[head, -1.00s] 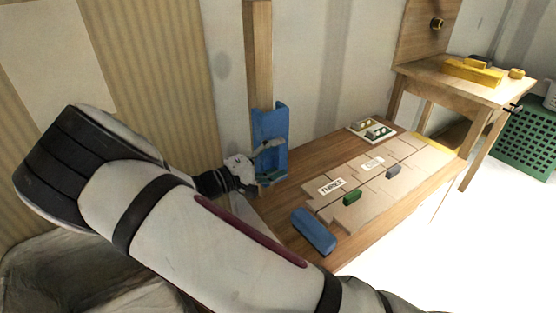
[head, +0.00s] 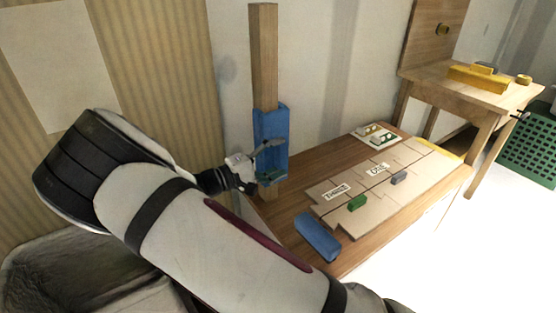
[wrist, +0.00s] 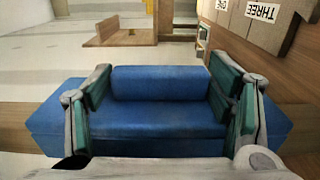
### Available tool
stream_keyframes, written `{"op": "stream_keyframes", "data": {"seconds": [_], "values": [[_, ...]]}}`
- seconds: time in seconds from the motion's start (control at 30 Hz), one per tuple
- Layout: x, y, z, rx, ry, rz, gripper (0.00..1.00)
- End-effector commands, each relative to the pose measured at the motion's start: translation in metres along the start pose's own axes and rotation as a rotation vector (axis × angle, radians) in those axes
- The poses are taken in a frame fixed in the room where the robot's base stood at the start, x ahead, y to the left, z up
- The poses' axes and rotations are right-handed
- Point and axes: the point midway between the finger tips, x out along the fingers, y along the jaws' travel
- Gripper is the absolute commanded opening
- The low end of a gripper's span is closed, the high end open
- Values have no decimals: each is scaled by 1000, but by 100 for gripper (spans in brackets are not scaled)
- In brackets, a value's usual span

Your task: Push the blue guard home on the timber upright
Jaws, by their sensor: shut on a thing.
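The blue guard (head: 271,125) is upright against the lower part of the timber upright (head: 263,60). Bare timber shows above it and a short stretch below it. Whether its back is flush with the timber is hidden. My gripper (head: 268,162) is at the guard's lower half, coming from the left. In the wrist view the guard (wrist: 160,118) lies across the picture, with bare timber (wrist: 14,112) beyond its left end. My gripper (wrist: 160,100) has its green-padded fingers on either side of the guard's raised middle part and is shut on it.
A low wooden table (head: 315,165) stands right of the upright. It carries cardboard pieces (head: 340,195) with labels, a blue block (head: 318,237), a green block (head: 357,203) and a white tray (head: 376,135). A wooden stand (head: 470,90) is behind at right. A wall is behind the upright.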

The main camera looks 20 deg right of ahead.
Motion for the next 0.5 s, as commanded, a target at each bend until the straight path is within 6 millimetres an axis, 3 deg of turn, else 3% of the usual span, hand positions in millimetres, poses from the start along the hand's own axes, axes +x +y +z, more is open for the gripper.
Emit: {"op": "stream_keyframes", "data": {"seconds": [0.5], "values": [[0, 0, -12, 1, 0, 0, 47]]}}
